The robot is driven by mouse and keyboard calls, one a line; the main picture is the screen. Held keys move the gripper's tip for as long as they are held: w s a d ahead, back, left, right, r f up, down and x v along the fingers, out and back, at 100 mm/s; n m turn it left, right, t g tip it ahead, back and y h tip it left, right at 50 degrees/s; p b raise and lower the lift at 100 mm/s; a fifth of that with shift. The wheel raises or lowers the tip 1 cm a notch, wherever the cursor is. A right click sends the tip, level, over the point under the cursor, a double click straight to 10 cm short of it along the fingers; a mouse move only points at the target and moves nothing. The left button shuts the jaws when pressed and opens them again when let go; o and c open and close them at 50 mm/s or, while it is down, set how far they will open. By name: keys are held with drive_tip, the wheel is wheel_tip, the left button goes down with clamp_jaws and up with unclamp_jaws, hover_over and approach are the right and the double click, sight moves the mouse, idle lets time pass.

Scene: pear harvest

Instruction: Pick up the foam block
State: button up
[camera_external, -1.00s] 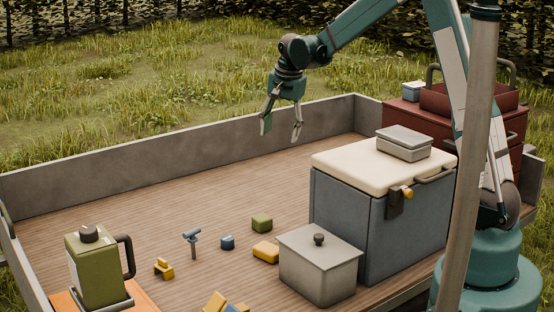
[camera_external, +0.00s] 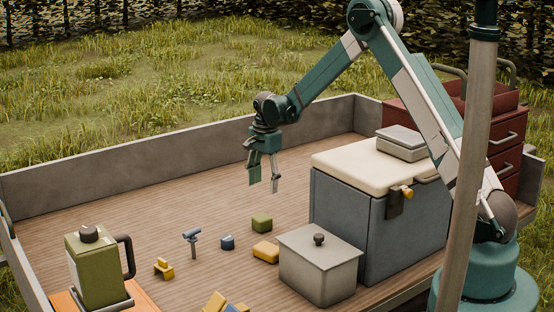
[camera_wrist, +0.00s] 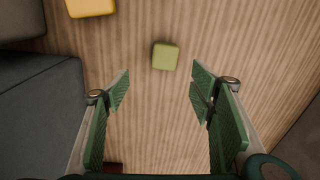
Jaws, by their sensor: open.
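A small olive-green block (camera_external: 262,223) lies on the wooden truck bed, left of the cooler. It also shows in the wrist view (camera_wrist: 165,56), just beyond and between the fingertips. A larger yellow block (camera_external: 266,252) lies nearer the camera, and its edge shows at the top of the wrist view (camera_wrist: 91,6). I cannot tell for sure which is foam. My gripper (camera_external: 264,186) is open and empty, pointing down above the bed. In the wrist view its green-padded fingers (camera_wrist: 158,88) stand apart, with bare planks between them.
A grey cooler (camera_external: 345,225) with a cream lid stands at right, beside a grey lidded box (camera_external: 318,272). A blue piece (camera_external: 227,242), a T-shaped tool (camera_external: 192,240), and a yellow piece (camera_external: 163,268) lie to the left. The low grey wall (camera_external: 170,153) bounds the back.

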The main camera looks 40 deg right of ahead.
drive_tip(key=m+b, duration=0.1)
drive_tip(key=m, duration=0.1)
hover_over(262, 217)
drive_tip(key=shift+g, duration=0.3)
wheel_tip(262, 217, down, 9)
drive_tip(key=shift+w+f, duration=0.1)
drive_tip(key=shift+w, duration=0.05)
drive_tip(key=shift+f, duration=0.1)
drive_tip(key=shift+f, duration=1.25)
drive_tip(key=shift+f+b, duration=0.7)
drive_tip(key=shift+f, duration=1.9)
drive_tip(key=c, duration=0.9)
